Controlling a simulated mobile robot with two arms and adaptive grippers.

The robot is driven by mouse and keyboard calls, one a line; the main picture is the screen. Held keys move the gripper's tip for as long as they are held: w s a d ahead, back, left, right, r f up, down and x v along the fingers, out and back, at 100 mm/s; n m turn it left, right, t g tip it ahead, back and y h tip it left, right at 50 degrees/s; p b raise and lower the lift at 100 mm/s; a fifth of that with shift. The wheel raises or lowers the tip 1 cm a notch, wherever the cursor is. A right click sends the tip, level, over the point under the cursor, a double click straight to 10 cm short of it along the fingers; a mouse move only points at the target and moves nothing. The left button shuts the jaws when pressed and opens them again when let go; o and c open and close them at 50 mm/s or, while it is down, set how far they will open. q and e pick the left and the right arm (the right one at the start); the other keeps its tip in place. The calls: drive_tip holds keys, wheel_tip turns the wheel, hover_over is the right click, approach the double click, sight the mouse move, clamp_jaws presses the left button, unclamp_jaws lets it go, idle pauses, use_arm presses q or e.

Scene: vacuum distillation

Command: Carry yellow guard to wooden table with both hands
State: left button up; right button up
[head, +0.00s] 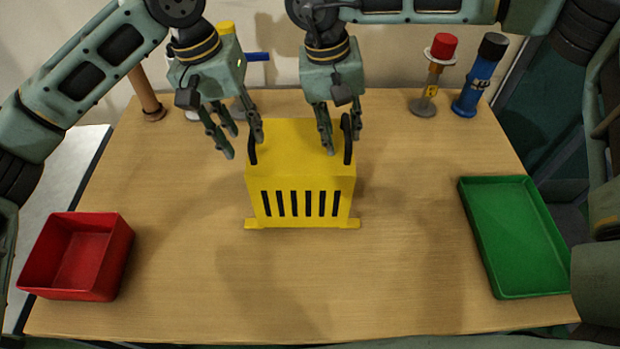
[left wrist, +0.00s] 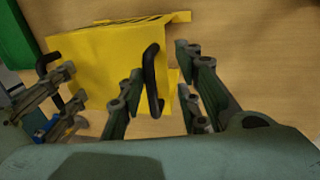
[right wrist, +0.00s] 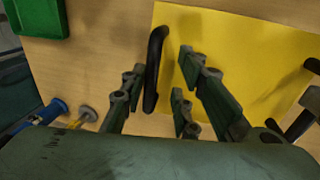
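The yellow guard (head: 300,165), a slotted box with a flanged base, sits upright on the wooden table (head: 300,265). It has a black handle on each side, the left one (head: 252,150) and the right one (head: 347,140). My left gripper (head: 243,146) is open above the left handle; in the left wrist view that handle (left wrist: 152,80) shows between the spread fingers. My right gripper (head: 342,142) is open above the right handle; in the right wrist view that handle (right wrist: 153,70) shows between the spread fingers. Neither gripper's fingers close on a handle.
A red bin (head: 78,255) stands at the front left and a green tray (head: 513,235) at the right. A red-capped stand (head: 435,72) and a blue bottle (head: 478,78) stand at the back right. A brown post (head: 147,95) stands at the back left. The table's front middle is clear.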

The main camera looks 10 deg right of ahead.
drive_tip(key=shift+r, duration=0.25)
use_arm(q)
wheel_tip(320, 180, up, 10)
drive_tip(key=a, duration=0.2)
drive_tip(key=shift+w, duration=0.15)
use_arm(e)
wheel_tip(320, 180, up, 11)
drive_tip(key=a, duration=0.2)
drive_tip(key=shift+w+a+r, duration=0.15)
